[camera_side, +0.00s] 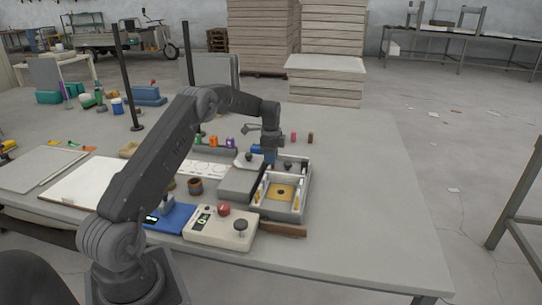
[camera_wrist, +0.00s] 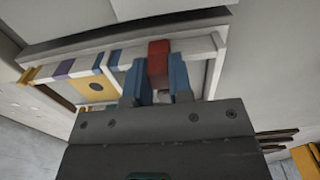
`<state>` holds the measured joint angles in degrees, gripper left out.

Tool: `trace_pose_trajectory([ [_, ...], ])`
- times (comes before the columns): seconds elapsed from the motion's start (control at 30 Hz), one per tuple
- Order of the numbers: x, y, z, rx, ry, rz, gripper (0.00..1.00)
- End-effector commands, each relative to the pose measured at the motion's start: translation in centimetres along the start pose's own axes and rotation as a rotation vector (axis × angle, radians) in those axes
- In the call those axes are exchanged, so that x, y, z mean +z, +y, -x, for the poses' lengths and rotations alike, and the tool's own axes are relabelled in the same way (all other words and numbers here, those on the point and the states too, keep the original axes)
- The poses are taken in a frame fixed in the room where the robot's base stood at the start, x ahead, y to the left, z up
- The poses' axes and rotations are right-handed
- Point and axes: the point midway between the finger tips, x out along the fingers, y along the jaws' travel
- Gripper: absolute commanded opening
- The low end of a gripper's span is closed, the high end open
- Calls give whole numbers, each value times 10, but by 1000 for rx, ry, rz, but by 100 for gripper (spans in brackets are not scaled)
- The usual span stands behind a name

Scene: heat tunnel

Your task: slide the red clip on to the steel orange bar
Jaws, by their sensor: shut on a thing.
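My gripper (camera_wrist: 160,82) has two blue fingers, shut on the red clip (camera_wrist: 158,58) in the wrist view. The clip sits upright between the fingertips, close to a pale rim of the grey tray unit. In the side view my gripper (camera_side: 270,156) is low over the back of that unit (camera_side: 309,188), and the clip is hidden there. Along the unit in the wrist view are coloured bands: an orange one (camera_wrist: 29,75) at the far left, a purple one and a blue one. I cannot tell which part is the steel orange bar, or whether the clip touches anything.
A yellow plate (camera_wrist: 83,82) with a dark hole lies inside the tray unit. A control box (camera_side: 219,232) with a red button stands in front of it. Several small coloured pieces stand behind. The table's right side (camera_side: 375,190) is clear.

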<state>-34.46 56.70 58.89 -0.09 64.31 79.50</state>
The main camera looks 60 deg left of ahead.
Motion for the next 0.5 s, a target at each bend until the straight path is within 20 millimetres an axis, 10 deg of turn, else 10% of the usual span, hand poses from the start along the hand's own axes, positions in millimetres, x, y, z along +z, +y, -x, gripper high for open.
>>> trace_pose_trajectory([
  [0.1, 0, 0, -2, 2, -1, 0, 25],
  [0.5, 0, 1, -3, 5, -1, 0, 50],
])
